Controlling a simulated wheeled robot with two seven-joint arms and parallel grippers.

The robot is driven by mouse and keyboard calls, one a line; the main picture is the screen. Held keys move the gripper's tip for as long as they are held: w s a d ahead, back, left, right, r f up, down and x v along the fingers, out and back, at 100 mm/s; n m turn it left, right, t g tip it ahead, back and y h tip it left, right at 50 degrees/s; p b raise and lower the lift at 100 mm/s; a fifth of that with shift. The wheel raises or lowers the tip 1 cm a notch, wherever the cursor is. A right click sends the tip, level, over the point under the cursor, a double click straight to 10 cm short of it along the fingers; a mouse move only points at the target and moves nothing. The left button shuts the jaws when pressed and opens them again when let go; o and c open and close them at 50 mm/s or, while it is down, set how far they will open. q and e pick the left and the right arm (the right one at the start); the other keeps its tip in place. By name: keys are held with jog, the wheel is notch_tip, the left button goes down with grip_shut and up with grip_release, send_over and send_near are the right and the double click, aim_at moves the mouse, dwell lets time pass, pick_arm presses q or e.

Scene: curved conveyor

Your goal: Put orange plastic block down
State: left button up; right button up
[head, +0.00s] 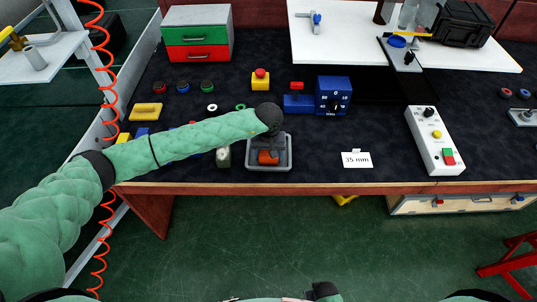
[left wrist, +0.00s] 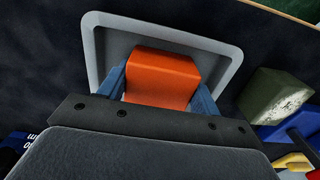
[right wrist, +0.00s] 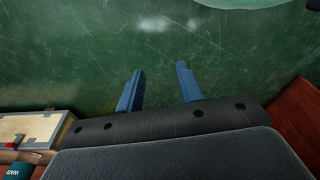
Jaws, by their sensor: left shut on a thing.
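The orange plastic block (left wrist: 162,77) is between the blue fingers of my left gripper (left wrist: 160,95) in the left wrist view. My left gripper is shut on it. The block is over the inside of a grey tray (left wrist: 93,50); I cannot tell whether it touches the tray floor. In the head view the block (head: 268,157) shows inside the grey tray (head: 284,165), below my left wrist. My right gripper (right wrist: 158,88) is open and empty above the green floor in the right wrist view.
A grey-green block (head: 223,157) stands just left of the tray. A "35 mm" card (head: 356,159) and a white control box (head: 435,140) are to the right. A blue device (head: 333,95) and a yellow button box (head: 260,82) stand behind.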

pick_arm(q)
jog(key=shift+f, duration=0.1)
pick_arm(e)
jog(key=shift+r, duration=0.1)
pick_arm(q)
jog(key=o, duration=1)
jog(key=shift+o, duration=0.2)
pick_arm(e)
jog(key=shift+w+r, duration=0.1)
jog(key=shift+r, duration=0.05)
pick_arm(q)
jog(key=shift+r, duration=0.6)
jog(key=shift+r+b, duration=0.45)
jog(key=shift+r, duration=0.1)
notch_tip(320, 180, up, 10)
jog(key=b, duration=0.4)
pick_arm(e)
jog(key=w+a+r, duration=0.1)
jog(key=r, duration=0.6)
jog(key=w+a+r, duration=0.2)
jog(key=r, duration=0.6)
jog(key=shift+w+r, duration=0.15)
jog(key=shift+r, duration=0.15)
